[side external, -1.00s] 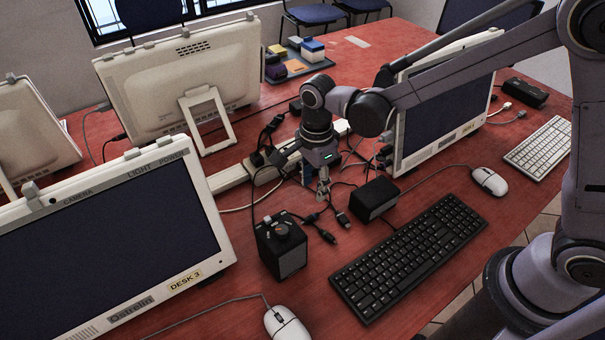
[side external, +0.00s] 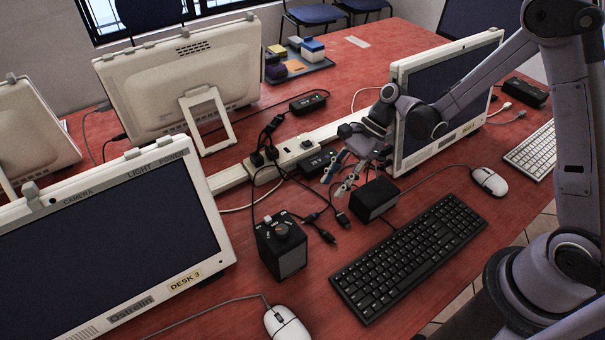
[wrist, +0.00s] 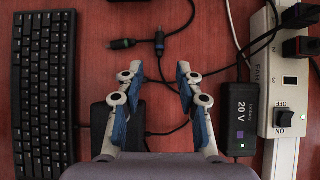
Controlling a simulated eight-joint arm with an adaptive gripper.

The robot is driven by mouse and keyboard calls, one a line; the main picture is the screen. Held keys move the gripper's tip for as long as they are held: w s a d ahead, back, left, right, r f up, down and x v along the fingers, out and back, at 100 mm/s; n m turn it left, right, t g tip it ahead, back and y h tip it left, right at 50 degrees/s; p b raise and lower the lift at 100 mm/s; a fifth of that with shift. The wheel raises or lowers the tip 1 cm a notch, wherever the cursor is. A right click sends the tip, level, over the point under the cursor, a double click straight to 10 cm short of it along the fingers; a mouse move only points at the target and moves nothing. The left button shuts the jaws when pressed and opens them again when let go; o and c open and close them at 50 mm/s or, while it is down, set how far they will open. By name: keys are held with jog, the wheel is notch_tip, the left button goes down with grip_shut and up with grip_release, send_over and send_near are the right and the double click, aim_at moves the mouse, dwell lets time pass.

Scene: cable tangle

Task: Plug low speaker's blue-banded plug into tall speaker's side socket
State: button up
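The tall speaker (side external: 280,246), a black box with a knob on top, stands left of the low speaker (side external: 375,198). I cannot make out its side socket. In the wrist view, a plug with a bluish band (wrist: 160,43) lies on the desk beside a green-banded plug (wrist: 123,44). Loose plugs (side external: 327,235) also lie between the speakers in the side view, their bands too small to tell. My gripper (side external: 342,176) is open and empty above the desk, behind the low speaker. In the wrist view its fingertips (wrist: 159,70) are spread, short of both plugs.
A white power strip (side external: 295,150) with black adapters runs behind the speakers. A 20 V adapter (wrist: 240,120) lies beside it. The keyboard (side external: 410,258) is in front, and a monitor (side external: 445,100) stands close to my gripper. Thin cables cross the desk between the speakers.

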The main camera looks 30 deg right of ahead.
aim_at(312, 216)
jog(key=shift+x, duration=4.4)
grip_shut()
jog(key=shift+r, duration=0.1)
notch_tip(312, 216, up, 7)
